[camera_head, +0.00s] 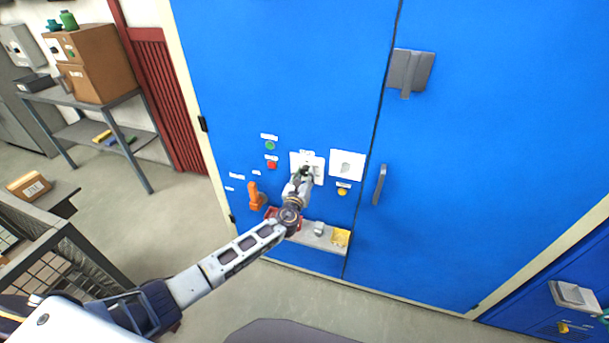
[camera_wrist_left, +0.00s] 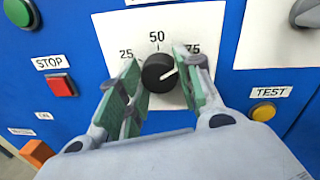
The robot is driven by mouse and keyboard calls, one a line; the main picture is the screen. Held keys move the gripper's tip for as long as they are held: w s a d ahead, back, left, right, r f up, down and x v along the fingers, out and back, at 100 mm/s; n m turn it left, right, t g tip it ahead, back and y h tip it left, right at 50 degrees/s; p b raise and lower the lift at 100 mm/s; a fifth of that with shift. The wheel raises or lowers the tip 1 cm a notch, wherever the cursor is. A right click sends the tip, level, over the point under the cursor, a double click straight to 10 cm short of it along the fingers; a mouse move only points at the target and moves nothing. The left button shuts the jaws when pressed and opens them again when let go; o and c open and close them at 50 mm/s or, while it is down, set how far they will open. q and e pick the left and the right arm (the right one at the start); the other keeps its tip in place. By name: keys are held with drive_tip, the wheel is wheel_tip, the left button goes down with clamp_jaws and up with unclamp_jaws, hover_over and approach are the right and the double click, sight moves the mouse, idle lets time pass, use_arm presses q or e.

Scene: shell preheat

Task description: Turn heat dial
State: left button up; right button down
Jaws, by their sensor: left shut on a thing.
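The heat dial (camera_wrist_left: 158,72) is a round black knob on a white plate (camera_wrist_left: 113,30) marked 25, 50 and 75. The plate also shows in the head view (camera_head: 296,157) on the blue cabinet door. The dial's white pointer line slants up to the right, toward the 75 side. My left gripper (camera_wrist_left: 157,66) has its green-padded fingers on either side of the dial, shut on it. In the head view the left gripper (camera_head: 303,173) covers most of the dial. My right gripper is not in view.
Left of the plate are a green button (camera_wrist_left: 20,12), a red STOP button (camera_wrist_left: 62,83) and an orange handle (camera_head: 256,196). A yellow TEST button (camera_wrist_left: 263,111) is at lower right. A small shelf (camera_head: 320,238) juts out below. A second white plate (camera_head: 347,165) stands beside the dial's.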

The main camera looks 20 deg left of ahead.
use_arm(q)
drive_tip(key=shift+f, duration=0.15)
drive_tip(key=o, duration=1)
drive_tip(key=shift+o, duration=0.2)
drive_tip(key=s, duration=1.2)
drive_tip(key=shift+d, duration=0.2)
idle(0.5)
